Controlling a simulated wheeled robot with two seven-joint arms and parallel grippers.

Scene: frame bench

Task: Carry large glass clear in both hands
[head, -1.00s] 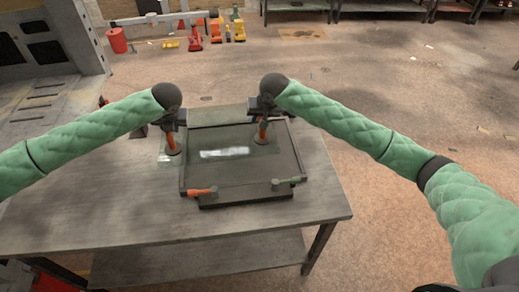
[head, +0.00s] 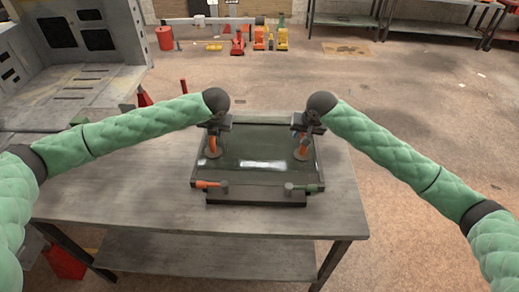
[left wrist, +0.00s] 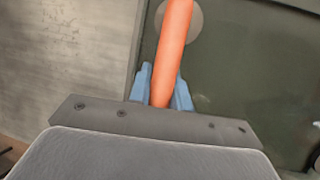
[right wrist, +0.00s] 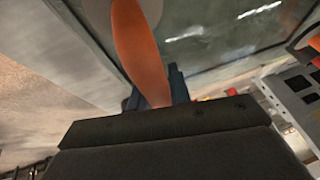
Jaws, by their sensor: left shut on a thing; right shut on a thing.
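The large clear glass (head: 262,165) is over the dark frame (head: 255,183) on the bench, roughly within its outline. I cannot tell whether it rests in the frame or hangs just above. Two orange handles on round suction pads stand on it. My left gripper (head: 214,132) is shut on the left handle (head: 213,146); in the left wrist view its blue fingers flank the orange bar (left wrist: 172,45). My right gripper (head: 303,132) is shut on the right handle, whose orange bar (right wrist: 137,45) shows in the right wrist view.
The grey bench (head: 110,200) is bare to the left. A large grey machine (head: 85,65) stands at far left.

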